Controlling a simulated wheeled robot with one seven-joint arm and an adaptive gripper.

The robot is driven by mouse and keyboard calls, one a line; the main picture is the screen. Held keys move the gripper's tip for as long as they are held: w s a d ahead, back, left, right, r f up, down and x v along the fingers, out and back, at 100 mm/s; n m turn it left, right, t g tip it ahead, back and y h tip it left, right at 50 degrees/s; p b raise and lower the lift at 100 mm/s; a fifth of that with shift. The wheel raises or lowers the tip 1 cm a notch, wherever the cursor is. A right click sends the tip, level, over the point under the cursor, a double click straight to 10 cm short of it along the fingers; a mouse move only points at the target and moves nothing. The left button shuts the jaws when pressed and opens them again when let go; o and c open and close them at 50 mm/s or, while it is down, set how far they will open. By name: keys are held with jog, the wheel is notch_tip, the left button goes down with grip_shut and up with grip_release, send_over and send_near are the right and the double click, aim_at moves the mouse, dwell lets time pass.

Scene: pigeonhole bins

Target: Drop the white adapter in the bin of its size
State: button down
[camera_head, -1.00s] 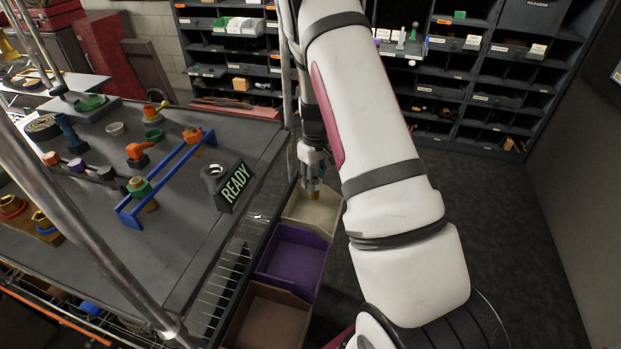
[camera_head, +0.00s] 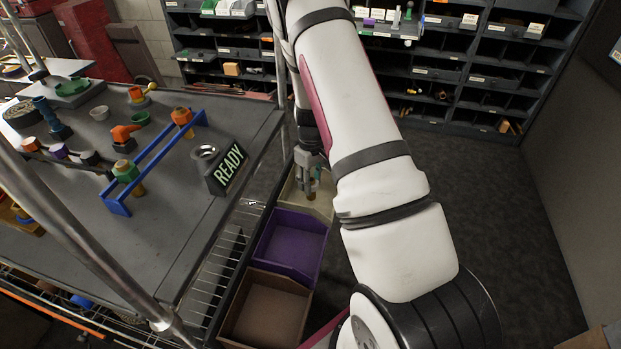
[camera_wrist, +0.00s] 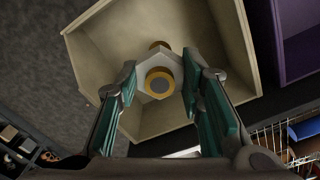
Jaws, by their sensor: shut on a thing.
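My gripper (camera_head: 310,172) is shut on the white adapter (camera_wrist: 144,66), a white hex body with brass-coloured ends. In the wrist view the adapter sits between the two teal-padded fingers (camera_wrist: 163,105). It is held over the cream bin (camera_wrist: 112,30), whose inside appears empty. In the head view the cream bin (camera_head: 322,205) is the farthest of three bins in a row, and my gripper is above it. My arm hides part of that bin's right side. The purple bin (camera_head: 293,250) is in the middle and the brown bin (camera_head: 265,312) is nearest; both look empty.
A grey table (camera_head: 170,235) with a READY sign (camera_head: 228,170), a blue rail (camera_head: 150,165) and several fittings stands left of the bins. A wire shelf edge (camera_head: 215,275) runs beside the bins. Pigeonhole shelves (camera_head: 470,70) line the back.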

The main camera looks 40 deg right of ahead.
jog(key=c, duration=1)
grip_release()
jog(key=shift+r+p, duration=1.65)
jog(key=shift+r, duration=2.35)
